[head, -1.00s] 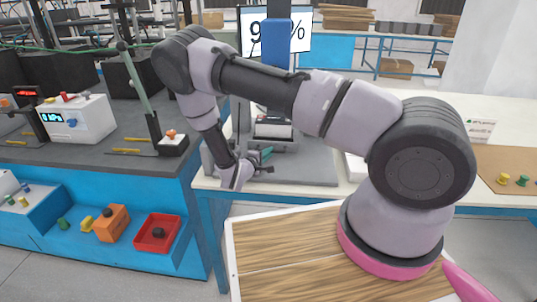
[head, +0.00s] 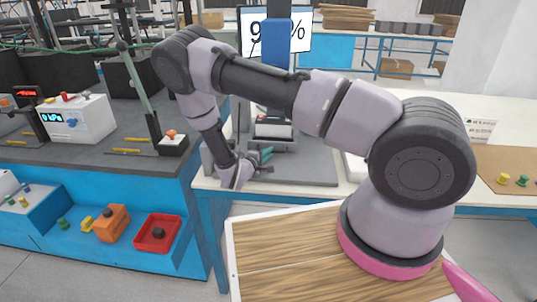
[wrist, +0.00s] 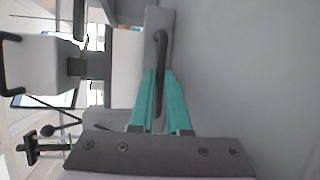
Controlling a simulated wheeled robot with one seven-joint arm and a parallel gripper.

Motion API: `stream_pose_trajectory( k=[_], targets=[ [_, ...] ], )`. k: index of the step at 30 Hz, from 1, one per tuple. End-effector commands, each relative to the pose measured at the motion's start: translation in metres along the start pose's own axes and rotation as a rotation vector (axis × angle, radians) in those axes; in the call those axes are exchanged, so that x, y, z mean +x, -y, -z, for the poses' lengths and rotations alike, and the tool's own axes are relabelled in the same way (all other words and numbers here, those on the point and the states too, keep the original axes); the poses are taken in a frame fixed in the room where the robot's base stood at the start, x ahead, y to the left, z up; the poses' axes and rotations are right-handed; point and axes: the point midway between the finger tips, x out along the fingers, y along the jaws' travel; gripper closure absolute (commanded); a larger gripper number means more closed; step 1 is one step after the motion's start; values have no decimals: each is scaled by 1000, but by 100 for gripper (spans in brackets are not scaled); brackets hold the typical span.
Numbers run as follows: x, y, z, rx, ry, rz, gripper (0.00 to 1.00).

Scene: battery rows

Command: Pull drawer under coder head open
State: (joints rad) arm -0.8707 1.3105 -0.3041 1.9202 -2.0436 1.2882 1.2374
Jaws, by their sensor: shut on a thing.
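My gripper (head: 264,156) reaches down to the coder station on the white bench. In the wrist view, its teal fingers (wrist: 160,98) are shut on a dark curved bar handle (wrist: 160,45). The handle stands on a narrow grey drawer front (wrist: 152,18). The coder head (head: 273,127) is a dark unit with a pale part, under a tall blue column (head: 275,45). My wrist hides much of the drawer in the head view, so I cannot tell how far it is out.
A grey base plate (head: 315,172) lies around the station on the white bench. A wooden-topped surface (head: 285,262) is nearer me. The dark-topped bench (head: 90,160) at left holds a white meter box (head: 85,118). A red tray (head: 158,234) sits on its blue lower shelf.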

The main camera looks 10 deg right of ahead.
Motion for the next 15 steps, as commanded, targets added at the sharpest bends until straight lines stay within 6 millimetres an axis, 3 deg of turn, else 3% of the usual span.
stream_pose_trajectory(
  k=[10, 15],
  targets=[
    [-2, 0, 0, 0, -1, 0, 100],
    [-28, 7, -9, -2, -3, 3, 100]
  ],
)
